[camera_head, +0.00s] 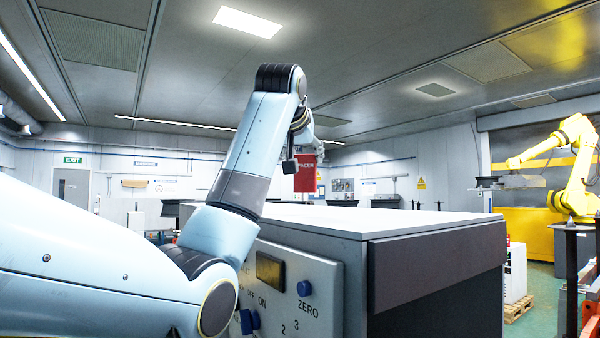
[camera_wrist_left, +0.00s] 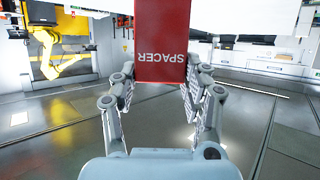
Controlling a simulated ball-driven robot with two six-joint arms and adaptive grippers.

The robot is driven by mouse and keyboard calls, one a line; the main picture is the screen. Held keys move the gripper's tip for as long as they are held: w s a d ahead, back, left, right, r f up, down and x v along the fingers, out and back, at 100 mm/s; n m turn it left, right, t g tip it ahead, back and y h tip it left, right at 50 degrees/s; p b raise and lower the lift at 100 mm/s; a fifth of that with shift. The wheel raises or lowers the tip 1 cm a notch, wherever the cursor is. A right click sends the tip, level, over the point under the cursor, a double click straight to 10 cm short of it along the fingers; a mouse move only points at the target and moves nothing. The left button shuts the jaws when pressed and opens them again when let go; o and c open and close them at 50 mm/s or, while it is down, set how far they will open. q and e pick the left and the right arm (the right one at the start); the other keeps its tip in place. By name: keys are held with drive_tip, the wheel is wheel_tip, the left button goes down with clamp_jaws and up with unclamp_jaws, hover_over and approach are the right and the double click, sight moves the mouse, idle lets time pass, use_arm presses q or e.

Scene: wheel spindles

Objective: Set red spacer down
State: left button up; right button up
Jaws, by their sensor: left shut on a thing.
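The red spacer (camera_head: 306,175), a block lettered "SPACER", hangs upright in my left gripper (camera_head: 304,145) in the head view. Its lower edge shows just above the far side of the white top (camera_head: 340,217) of a grey cabinet; I cannot tell how far it is from that top. In the left wrist view, which is upside down, the spacer (camera_wrist_left: 161,42) sits between the two fingers of the left gripper (camera_wrist_left: 160,88), which are shut on it. The spacer's far end is cut off by the frame edge. My right gripper is not in view.
The cabinet front carries a panel (camera_head: 290,285) with blue knobs and a dark display. A yellow robot arm (camera_head: 575,160) stands at the right, well beyond the cabinet. The visible part of the white top is bare.

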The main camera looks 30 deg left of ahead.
sight(301, 175)
use_arm(q)
drive_tip(key=shift+w+a+f, duration=0.25)
drive_tip(key=shift+a+f, duration=0.2)
drive_tip(key=shift+a, duration=0.05)
wheel_tip(301, 175, down, 3)
drive_tip(key=shift+s+f+p, duration=0.1)
drive_tip(key=shift+p, duration=0.55)
drive_tip(key=shift+f, duration=0.25)
drive_tip(key=shift+d+f, duration=0.1)
drive_tip(key=shift+f, duration=0.05)
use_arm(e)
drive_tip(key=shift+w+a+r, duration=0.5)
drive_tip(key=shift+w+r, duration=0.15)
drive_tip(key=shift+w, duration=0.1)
use_arm(q)
drive_tip(key=o, duration=1.2)
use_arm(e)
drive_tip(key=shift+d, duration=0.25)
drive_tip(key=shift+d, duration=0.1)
